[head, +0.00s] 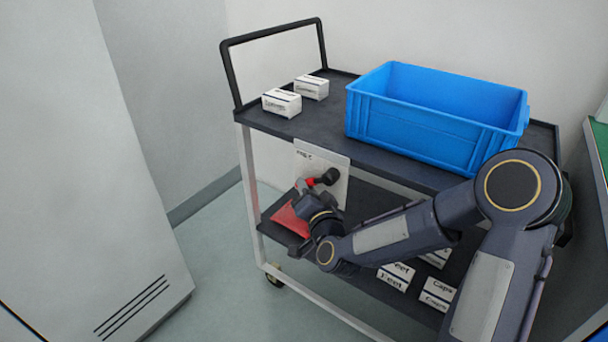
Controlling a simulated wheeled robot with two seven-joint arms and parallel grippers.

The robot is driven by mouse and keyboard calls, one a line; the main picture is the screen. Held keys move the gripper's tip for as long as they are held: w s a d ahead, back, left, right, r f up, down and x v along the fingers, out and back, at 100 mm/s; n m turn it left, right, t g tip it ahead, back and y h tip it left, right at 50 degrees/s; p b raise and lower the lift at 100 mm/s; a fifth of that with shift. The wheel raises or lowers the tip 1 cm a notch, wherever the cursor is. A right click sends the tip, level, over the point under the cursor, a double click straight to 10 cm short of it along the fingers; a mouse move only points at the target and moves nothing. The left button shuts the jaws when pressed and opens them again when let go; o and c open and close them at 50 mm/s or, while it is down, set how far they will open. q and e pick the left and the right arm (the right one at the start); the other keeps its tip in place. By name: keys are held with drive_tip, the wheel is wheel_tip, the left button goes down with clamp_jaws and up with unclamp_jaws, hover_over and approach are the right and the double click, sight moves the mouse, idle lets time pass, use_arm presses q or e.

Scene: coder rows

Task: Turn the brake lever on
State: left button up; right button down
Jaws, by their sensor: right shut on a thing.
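The brake lever has a black knob (328,177) and a short red stem, in front of a pale plate (334,162) with dark lettering on the cart's side. My right gripper (306,193) reaches in from the right and is shut on the brake lever, just below and left of the knob. The fingers and much of the lever are hidden by my wrist, so the exact grip is hard to see. A red piece (288,220) shows below and left of the gripper. My left gripper is not in view.
The dark cart (262,121) has a black handle (273,34) at its left end. A blue crate (425,125) and two small white boxes (282,103) stand on top. Several labelled boxes (397,275) sit on the lower shelf. A grey cabinet (75,180) stands left, with clear floor between.

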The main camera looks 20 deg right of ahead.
drive_tip(key=s+d+f+n+g+h+p, duration=0.2)
drive_tip(key=g+p, duration=0.7)
drive_tip(key=p, duration=1.1)
drive_tip(key=s+d+n+h, duration=0.1)
drive_tip(key=s+n, duration=0.1)
drive_tip(key=n, duration=0.1)
drive_tip(key=shift+s+d, duration=0.25)
drive_tip(key=shift+s, duration=0.05)
drive_tip(key=c, duration=1.6)
unclamp_jaws()
drive_tip(key=p+v, duration=0.1)
drive_tip(key=v, duration=0.6)
drive_tip(key=shift+s+r, duration=0.25)
drive_tip(key=shift+s, duration=0.05)
drive_tip(key=shift+a, duration=0.1)
